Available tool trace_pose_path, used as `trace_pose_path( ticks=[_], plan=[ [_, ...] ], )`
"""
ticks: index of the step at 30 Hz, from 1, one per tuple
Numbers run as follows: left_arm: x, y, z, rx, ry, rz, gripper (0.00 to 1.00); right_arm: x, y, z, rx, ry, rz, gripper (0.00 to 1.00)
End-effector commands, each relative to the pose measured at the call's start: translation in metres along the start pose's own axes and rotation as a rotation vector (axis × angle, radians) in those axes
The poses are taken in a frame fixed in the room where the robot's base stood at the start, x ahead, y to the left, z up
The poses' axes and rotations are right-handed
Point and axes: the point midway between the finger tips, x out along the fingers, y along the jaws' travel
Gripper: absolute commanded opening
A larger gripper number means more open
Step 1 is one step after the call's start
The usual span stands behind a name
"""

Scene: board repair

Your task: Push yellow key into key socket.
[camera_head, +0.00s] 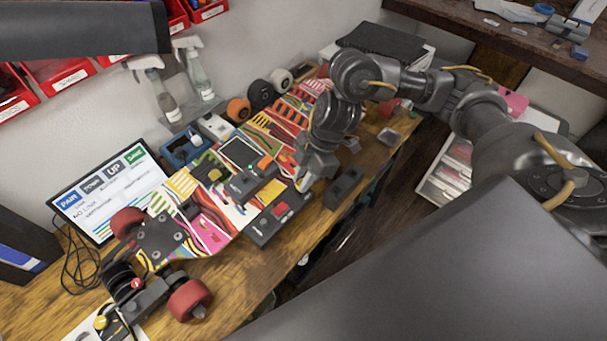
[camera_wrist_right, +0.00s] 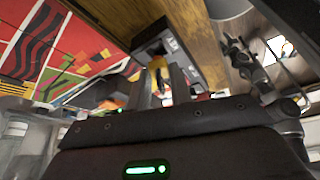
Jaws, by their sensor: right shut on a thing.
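My right gripper (camera_head: 303,182) reaches down over the right edge of the patterned skateboard deck, beside dark boxes. In the right wrist view its two fingers (camera_wrist_right: 160,88) are shut on a small yellow piece (camera_wrist_right: 157,68), seemingly the yellow key, mostly hidden between them. A dark box (camera_wrist_right: 176,42) with a pale label lies just beyond the fingertips; I cannot tell whether the key touches it. In the head view a black box with a red part (camera_head: 270,220) and a black block (camera_head: 345,187) are near the gripper. Which one is the key socket is unclear. My left gripper is not in view.
The skateboard (camera_head: 205,235) lies along the wooden table (camera_head: 235,285), with a red wheel (camera_head: 190,299) at its near end. The table's front edge is close to the gripper.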

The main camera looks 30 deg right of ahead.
Motion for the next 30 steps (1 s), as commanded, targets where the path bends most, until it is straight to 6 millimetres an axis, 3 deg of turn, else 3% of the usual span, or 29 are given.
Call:
trace_pose_path(
  ticks=[30],
  plan=[
    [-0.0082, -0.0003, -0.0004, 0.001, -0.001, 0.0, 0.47, -0.0007, 0.0004, -0.0004, -0.001, 0.0, 0.001, 0.0]
  ],
)
